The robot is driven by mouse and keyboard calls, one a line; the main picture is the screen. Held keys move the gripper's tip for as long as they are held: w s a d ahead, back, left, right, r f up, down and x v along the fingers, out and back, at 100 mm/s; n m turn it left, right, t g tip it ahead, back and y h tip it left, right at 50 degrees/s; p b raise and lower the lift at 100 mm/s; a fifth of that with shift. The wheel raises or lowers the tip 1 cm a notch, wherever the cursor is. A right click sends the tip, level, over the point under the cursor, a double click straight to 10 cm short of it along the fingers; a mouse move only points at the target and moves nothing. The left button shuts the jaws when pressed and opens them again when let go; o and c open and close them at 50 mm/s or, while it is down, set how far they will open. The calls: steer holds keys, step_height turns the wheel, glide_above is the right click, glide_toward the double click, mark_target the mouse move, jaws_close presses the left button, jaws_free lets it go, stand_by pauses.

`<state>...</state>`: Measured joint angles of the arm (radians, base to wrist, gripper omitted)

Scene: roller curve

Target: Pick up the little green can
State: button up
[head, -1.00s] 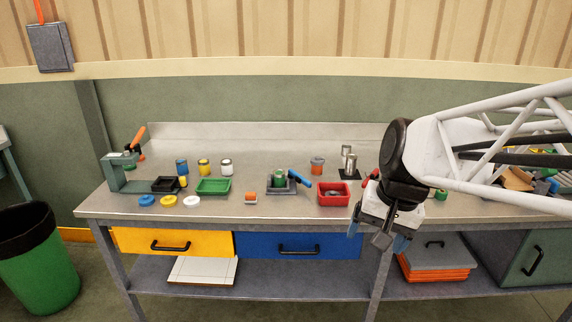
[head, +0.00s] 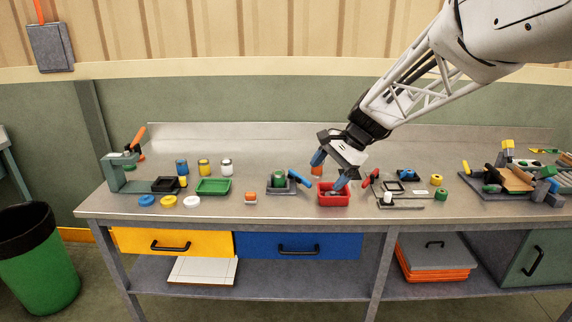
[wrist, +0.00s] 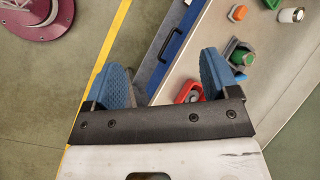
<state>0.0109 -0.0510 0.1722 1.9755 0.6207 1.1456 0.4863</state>
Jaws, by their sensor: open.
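A small green can-like cylinder (head: 279,176) stands upright in a grey fixture (head: 288,189) with a blue handle, left of the red tray. It also shows in the wrist view (wrist: 240,56), up and right of the fingers. Another small green round piece (head: 441,193) lies on the bench to the right; I cannot tell for sure which is the named can. My gripper (head: 329,171) is open, its blue fingers apart, above and by the red tray. In the wrist view my gripper (wrist: 165,80) has nothing between its fingers.
The red tray (head: 334,201) holds small parts. An orange can (head: 317,169) stands behind it. A green tray (head: 213,187), an orange-and-white piece (head: 250,197) and small cans stand to the left. A cluttered board (head: 507,182) lies right. The bench front strip (head: 290,212) is clear.

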steer(key=w+a+f+m+y, duration=0.2)
steer(key=w+f, duration=0.1)
steer(key=w, duration=0.6)
steer(key=w+a+f+m+y, duration=0.2)
steer(key=w+f+m, duration=0.1)
steer(key=w, duration=0.6)
steer(key=m+y, duration=0.3)
steer(key=m, duration=0.1)
glide_toward(280, 172)
steer(key=shift+x, duration=0.9)
steer(key=shift+a, duration=0.15)
steer(key=shift+x, duration=1.2)
steer(key=shift+a+f, duration=0.1)
steer(key=shift+x, duration=2.45)
